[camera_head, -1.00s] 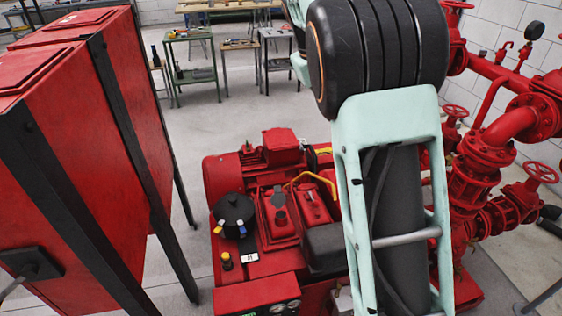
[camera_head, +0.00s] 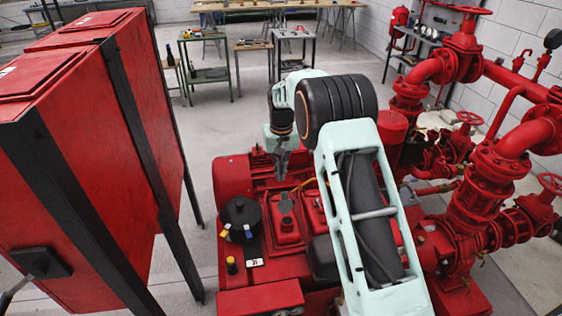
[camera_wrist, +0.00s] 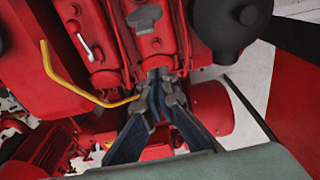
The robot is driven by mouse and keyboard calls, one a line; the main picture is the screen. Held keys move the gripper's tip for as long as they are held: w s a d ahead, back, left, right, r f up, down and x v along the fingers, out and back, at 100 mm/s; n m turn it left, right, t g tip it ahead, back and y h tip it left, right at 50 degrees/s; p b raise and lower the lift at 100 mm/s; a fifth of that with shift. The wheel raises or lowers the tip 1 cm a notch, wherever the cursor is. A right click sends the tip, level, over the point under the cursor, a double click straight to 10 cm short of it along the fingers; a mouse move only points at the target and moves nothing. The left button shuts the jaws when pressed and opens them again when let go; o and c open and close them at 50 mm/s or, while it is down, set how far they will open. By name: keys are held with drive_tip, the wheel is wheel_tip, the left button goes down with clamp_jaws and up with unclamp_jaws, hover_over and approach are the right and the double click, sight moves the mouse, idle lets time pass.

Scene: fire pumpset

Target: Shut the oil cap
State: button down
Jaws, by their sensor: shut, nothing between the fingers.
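The red pump engine (camera_head: 288,236) shows below my arm in the head view. A dark round cap-like part (camera_head: 287,224) sits on one of its red covers, with a grey piece (camera_head: 286,202) just behind it. The wrist view shows a grey part (camera_wrist: 145,17) on the red cover and a small round part (camera_wrist: 156,42) close to my fingertips. I cannot tell for sure which is the oil cap. My gripper (camera_head: 280,175) points down above the engine's back edge. In the wrist view my gripper (camera_wrist: 158,82) has its fingertips together and empty.
A black canister (camera_head: 240,212) stands left of the covers. A yellow hose (camera_wrist: 75,85) curves beside my gripper in the wrist view. Red pipes and valves (camera_head: 470,170) stand on the right, and a red cabinet (camera_head: 100,170) on the left. Open floor (camera_head: 225,130) lies behind.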

sight(285, 202)
drive_tip(key=shift+s+d+f+p, duration=0.15)
drive_tip(key=shift+s+f+p, duration=0.1)
drive_tip(key=shift+s, duration=0.35)
drive_tip(key=shift+s+d+f+p, duration=0.1)
drive_tip(key=shift+s+f+p, duration=0.1)
drive_tip(key=shift+s, duration=0.4)
drive_tip(key=shift+s+d+f+p, duration=0.15)
drive_tip(key=shift+s+f+p, duration=0.1)
drive_tip(key=shift+s, duration=0.35)
drive_tip(key=shift+f+b, duration=0.1)
drive_tip(key=shift+b, duration=0.4)
